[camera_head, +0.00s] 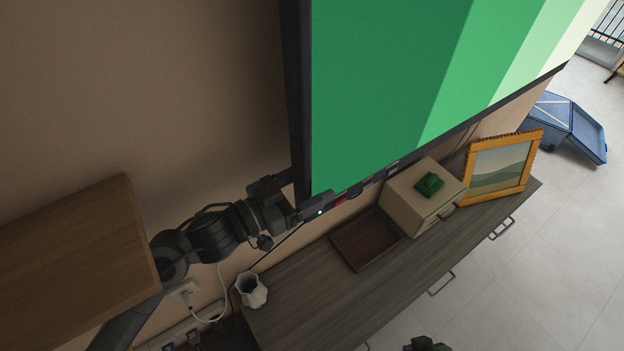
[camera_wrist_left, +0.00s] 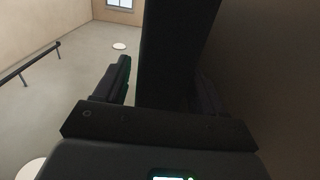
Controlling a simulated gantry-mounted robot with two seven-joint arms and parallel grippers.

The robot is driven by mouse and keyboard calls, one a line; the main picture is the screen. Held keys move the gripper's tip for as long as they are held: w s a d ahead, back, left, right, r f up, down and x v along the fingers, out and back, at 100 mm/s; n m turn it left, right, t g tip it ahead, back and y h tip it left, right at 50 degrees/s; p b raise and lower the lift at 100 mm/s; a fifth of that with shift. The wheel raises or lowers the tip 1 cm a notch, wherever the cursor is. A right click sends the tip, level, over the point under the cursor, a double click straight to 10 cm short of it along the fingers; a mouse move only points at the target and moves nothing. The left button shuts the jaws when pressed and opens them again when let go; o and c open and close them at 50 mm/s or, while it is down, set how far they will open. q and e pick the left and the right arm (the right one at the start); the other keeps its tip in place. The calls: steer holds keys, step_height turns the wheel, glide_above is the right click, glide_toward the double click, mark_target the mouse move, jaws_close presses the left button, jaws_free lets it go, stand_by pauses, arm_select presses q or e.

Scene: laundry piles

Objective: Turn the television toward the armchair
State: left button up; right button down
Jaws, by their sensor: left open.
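The television (camera_head: 400,80) hangs on the wall above the cabinet, its screen showing green bands. Its dark frame runs down to a lower left corner. My left gripper (camera_head: 305,201) is at that corner, with its jaws open. In the left wrist view, the dark edge of the television (camera_wrist_left: 177,50) stands between the two fingers of the left gripper (camera_wrist_left: 165,85). A gap shows beside the left finger; contact on the right side is too dark to tell. A dark part at the bottom edge of the head view may be my right gripper (camera_head: 425,344). I cannot make out an armchair.
Below the television, a grey wooden cabinet (camera_head: 300,315) holds a white vase (camera_head: 251,290), a brown tray (camera_head: 366,239), a beige box (camera_head: 408,200) with a green item, and a framed picture (camera_head: 500,168). A wooden shelf (camera_head: 75,262) juts out at left.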

arm_select(q)
steer(key=shift+w+d, duration=0.2)
steer(key=shift+d, duration=0.1)
